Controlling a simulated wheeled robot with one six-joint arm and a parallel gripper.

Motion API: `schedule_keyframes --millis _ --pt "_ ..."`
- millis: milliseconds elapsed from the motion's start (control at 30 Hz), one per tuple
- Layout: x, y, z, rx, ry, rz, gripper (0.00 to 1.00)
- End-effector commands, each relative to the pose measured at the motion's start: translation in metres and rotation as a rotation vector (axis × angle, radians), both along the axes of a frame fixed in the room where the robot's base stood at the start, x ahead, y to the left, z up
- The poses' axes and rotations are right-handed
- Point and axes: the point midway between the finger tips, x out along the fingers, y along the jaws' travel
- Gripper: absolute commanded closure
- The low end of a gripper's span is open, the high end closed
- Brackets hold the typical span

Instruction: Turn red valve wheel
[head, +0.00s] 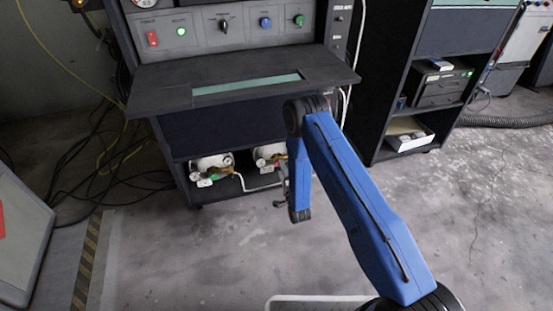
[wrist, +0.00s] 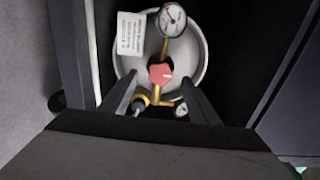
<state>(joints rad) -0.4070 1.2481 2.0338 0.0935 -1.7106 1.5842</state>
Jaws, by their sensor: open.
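The red valve wheel (wrist: 160,73) shows in the wrist view. It sits on a brass fitting (wrist: 157,97) in front of the round end of a pale cylinder (wrist: 203,58). My gripper (wrist: 159,82) is open, with one dark finger on each side of the wheel's lower area. I cannot tell how far the fingertips are from the wheel, and no contact shows. In the head view my blue arm reaches down to the lower shelf and mostly hides the gripper. Two cylinders, left (head: 212,163) and right (head: 268,153), lie on that shelf; the wheel cannot be made out there.
A pressure gauge (wrist: 173,19) stands above the wheel, with a white label (wrist: 131,34) at left. Dark cabinet walls flank the cylinder. The console's dark desk ledge (head: 160,98) overhangs the shelf. Cables lie on the left floor; the floor at right is mostly clear.

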Motion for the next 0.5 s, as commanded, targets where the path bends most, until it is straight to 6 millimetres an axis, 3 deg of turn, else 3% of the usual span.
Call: schedule_keyframes --millis 300,500 --pt "0.054 0.017 0.001 0.001 -0.003 -0.001 0.44" --pt "0.078 0.025 0.000 0.000 -0.001 0.000 0.44"
